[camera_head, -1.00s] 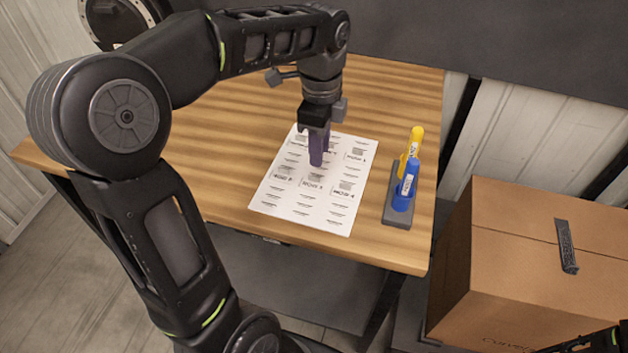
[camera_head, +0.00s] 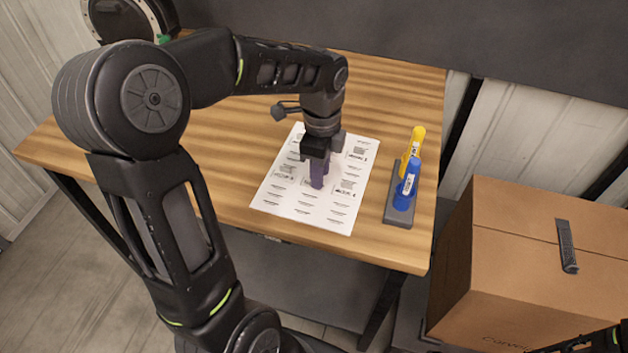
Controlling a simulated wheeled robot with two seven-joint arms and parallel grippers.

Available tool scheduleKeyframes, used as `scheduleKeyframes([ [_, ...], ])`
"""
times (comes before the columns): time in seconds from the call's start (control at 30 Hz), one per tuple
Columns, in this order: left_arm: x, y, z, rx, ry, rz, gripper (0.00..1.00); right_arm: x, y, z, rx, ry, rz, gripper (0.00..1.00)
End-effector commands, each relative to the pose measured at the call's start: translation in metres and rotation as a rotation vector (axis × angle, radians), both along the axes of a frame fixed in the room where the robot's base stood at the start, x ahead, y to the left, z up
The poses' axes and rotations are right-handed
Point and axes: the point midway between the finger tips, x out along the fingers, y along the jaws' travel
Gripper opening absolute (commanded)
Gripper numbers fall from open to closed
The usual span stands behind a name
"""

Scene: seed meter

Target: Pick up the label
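A white sheet of printed labels (camera_head: 327,215) lies flat on the wooden table. Its labels stand in rows with black text, too small to read surely. My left gripper (camera_head: 317,186) points straight down over the middle of the sheet, its purple fingertips at or just above the paper. The fingers look close together, but I cannot tell whether they are shut or hold a label. The gripper hides part of the sheet's middle and top. Of my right arm only a dark part shows at the lower right corner; its gripper is not seen.
A grey holder (camera_head: 398,209) with a yellow marker (camera_head: 415,143) and a blue marker (camera_head: 409,182) stands right of the sheet. A cardboard box (camera_head: 540,265) with a dark strip (camera_head: 567,246) on top is at the right, beyond the table (camera_head: 240,190). The table left of the sheet is clear.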

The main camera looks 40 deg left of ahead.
Motion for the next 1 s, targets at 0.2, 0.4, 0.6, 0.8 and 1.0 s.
scheduleKeyframes([
  [0.2,0.0000,0.0001,-0.0007,0.000,0.000,0.000,0.28,0.0000,0.0000,0.0000,0.000,0.000,0.000,0.00],
  [0.4,0.0000,0.0000,-0.0005,0.000,0.000,0.000,0.28,0.0000,0.0000,0.0000,0.000,0.000,0.000,0.00],
  [0.6,0.0000,0.0000,-0.0004,0.000,0.000,0.000,0.26,0.0000,0.0000,0.0000,0.000,0.000,0.000,0.00],
  [0.8,0.0000,0.0000,-0.0004,0.000,0.000,0.000,0.09,0.0000,0.0000,0.0000,0.000,0.000,0.000,0.00],
  [1.0,0.0000,0.0000,-0.0004,0.000,0.000,0.000,0.00,0.0000,0.0000,0.0000,0.000,0.000,0.000,0.00],
])
